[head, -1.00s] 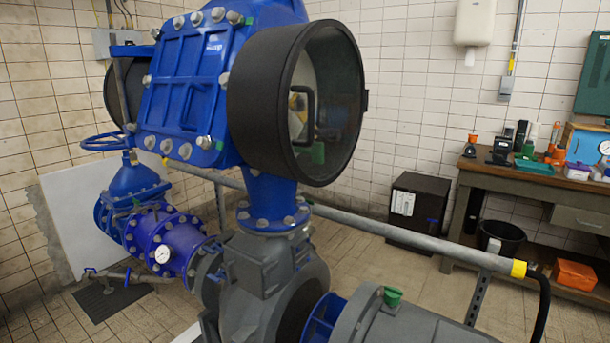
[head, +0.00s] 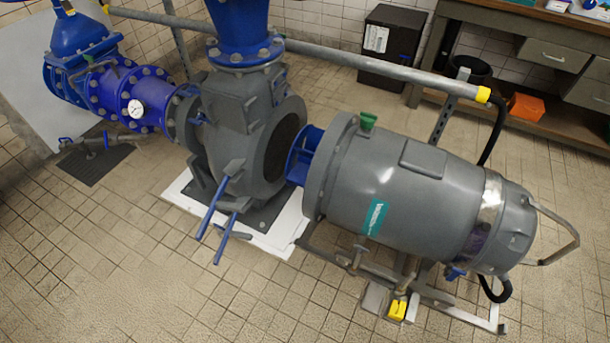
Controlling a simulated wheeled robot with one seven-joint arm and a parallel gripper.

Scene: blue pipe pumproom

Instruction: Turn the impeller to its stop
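The blue impeller (head: 302,155) shows between the open round mouth of the grey pump casing (head: 245,130) and the flange of the grey motor (head: 410,185). Only part of it is visible; the motor flange hides its right side. It stands outside the casing's dark opening (head: 288,140), on the motor's side. Whether it is at a stop cannot be told from here. My gripper is not in view.
Two blue-handled levers (head: 211,205) stick out at the casing's front. A grey rail (head: 330,52) with a yellow end runs behind the pump. A yellow block (head: 397,310) sits under the motor. The tiled floor (head: 120,260) at front left is clear.

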